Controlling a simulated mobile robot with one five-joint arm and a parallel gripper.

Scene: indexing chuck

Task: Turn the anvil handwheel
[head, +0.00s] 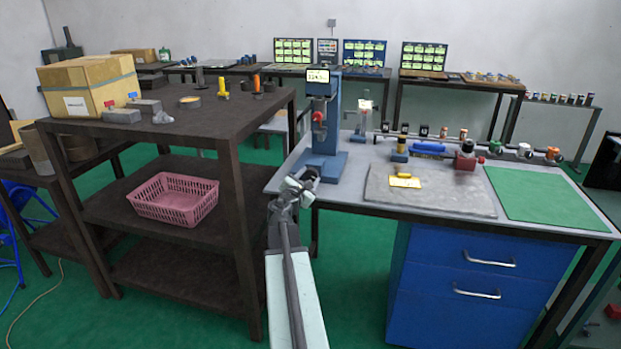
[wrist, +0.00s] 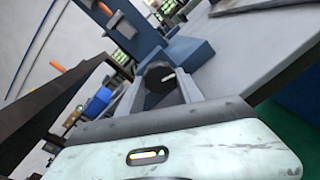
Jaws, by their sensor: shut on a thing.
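A blue bench machine (head: 325,125) with a small lit display stands at the left end of the grey worktable. A red round part (head: 319,117) shows on its front. My gripper (head: 298,185) is at the table's left edge, in front of and left of the machine's blue base (head: 325,165). In the wrist view, the blue base (wrist: 188,54) is just beyond my gripper (wrist: 167,78).
A grey mat (head: 430,195), a green mat (head: 540,197) and several small tools lie on the worktable (head: 375,155). A dark shelf bench (head: 200,120) with a cardboard box (head: 90,85) and a pink basket (head: 173,198) stands close to my arm's left. Blue drawers (head: 470,275) are under the worktable.

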